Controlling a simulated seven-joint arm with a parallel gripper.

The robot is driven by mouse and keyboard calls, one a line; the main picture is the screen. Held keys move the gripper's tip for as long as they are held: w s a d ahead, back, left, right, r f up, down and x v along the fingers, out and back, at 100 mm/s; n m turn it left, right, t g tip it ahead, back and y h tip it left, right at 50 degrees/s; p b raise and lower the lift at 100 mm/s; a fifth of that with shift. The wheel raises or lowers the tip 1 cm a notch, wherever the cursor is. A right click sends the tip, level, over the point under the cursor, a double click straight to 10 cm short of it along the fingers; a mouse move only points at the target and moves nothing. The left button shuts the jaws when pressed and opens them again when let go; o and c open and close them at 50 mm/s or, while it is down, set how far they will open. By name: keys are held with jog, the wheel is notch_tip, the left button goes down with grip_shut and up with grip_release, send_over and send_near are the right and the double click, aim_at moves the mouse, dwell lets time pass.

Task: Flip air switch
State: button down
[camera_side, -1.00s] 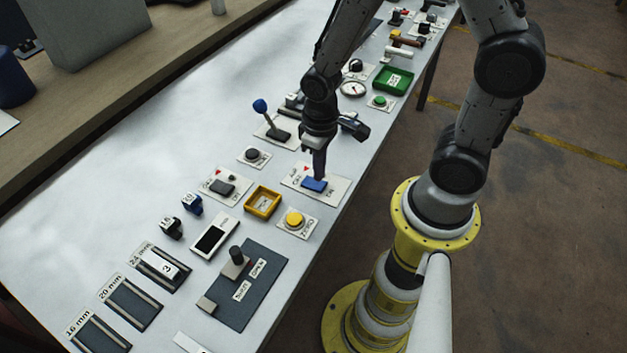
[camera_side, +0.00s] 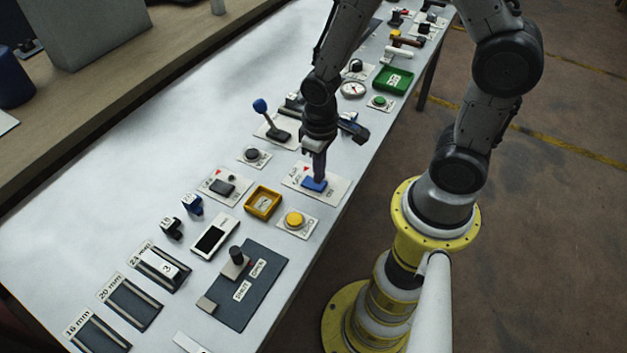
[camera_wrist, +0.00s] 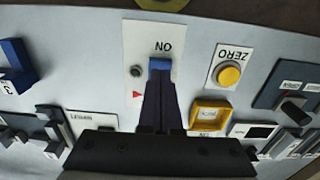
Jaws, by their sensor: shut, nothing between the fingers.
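The air switch is a blue rocker (camera_side: 314,184) on a white plate (camera_side: 335,187) with small lettering and a red mark, near the table's front edge. In the wrist view the blue rocker (camera_wrist: 159,64) shows just past my fingertips, beside the word ON on its plate (camera_wrist: 150,33). My gripper (camera_side: 319,176) is shut and empty, pointing down with its tips at the rocker. In the wrist view my gripper (camera_wrist: 160,78) covers part of the rocker. I cannot tell whether the tips press on it.
A yellow button (camera_side: 294,219) marked ZERO and a yellow tray (camera_side: 263,202) sit nearby. A similar plate with a dark rocker (camera_side: 223,187) is to the left. A blue-knobbed lever (camera_side: 261,106) stands upright behind.

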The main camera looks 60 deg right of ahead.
jog(key=shift+f, duration=0.8)
dwell(0.4)
jog(key=shift+r, duration=3.5)
notch_tip(320, 180, up, 7)
jog(key=w+t, duration=0.2)
jog(key=t, duration=0.1)
notch_tip(320, 180, up, 7)
jog(key=t, duration=0.2)
send_over(324, 183)
jog(key=s+r, duration=0.3)
jog(key=s, duration=0.5)
jog(key=shift+d+r+t, duration=0.15)
jog(key=shift+r+t, duration=0.15)
jog(key=shift+r, duration=0.05)
